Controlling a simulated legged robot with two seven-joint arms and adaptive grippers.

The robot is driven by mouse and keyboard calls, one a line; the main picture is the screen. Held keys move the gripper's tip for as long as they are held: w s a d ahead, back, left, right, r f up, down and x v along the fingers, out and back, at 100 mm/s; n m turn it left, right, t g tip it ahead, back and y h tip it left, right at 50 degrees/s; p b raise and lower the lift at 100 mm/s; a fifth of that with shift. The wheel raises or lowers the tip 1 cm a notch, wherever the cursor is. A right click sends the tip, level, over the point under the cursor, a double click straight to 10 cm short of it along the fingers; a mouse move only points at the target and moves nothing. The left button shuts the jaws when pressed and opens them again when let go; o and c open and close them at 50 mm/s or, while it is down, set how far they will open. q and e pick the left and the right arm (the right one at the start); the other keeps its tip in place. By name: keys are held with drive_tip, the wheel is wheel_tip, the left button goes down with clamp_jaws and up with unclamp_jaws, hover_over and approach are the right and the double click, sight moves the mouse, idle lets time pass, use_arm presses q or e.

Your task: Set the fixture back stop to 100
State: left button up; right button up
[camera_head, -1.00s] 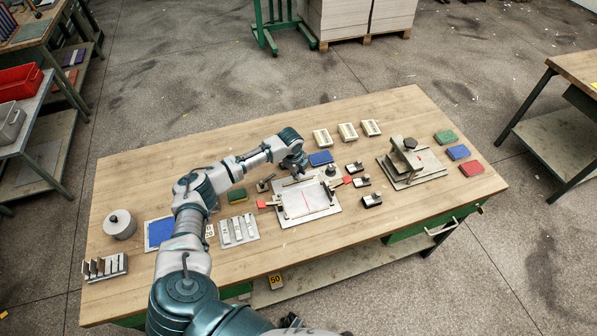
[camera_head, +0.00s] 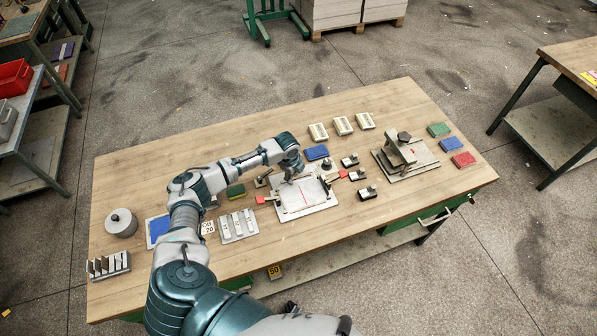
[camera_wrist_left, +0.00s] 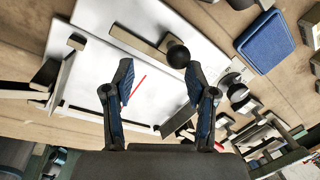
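The fixture is a pale plate (camera_head: 318,198) with a red line, at the middle of the table. In the left wrist view the plate (camera_wrist_left: 88,80) fills the upper left. A flat bar with a round black knob (camera_wrist_left: 177,54), which looks like the back stop, lies across its far side. My left gripper (camera_head: 291,173) is above the far left part of the fixture. In the wrist view its two blue-padded fingers (camera_wrist_left: 160,69) are apart with nothing between them. The knob appears just beyond the fingertips; no contact is visible. The stop's setting cannot be read. My right gripper is not in view.
A press-like device (camera_head: 404,155) stands further right. A tray of metal bars (camera_head: 239,225) and a round weight (camera_head: 121,222) lie to the left. The table's front right is clear.

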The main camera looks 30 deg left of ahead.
use_arm(q)
drive_tip(key=shift+a, duration=0.35)
drive_tip(key=shift+w+r, duration=0.1)
drive_tip(key=shift+r, duration=0.2)
wheel_tip(320, 180, up, 11)
drive_tip(key=s, duration=0.2)
drive_tip(key=shift+s, duration=0.1)
drive_tip(key=shift+r, duration=0.1)
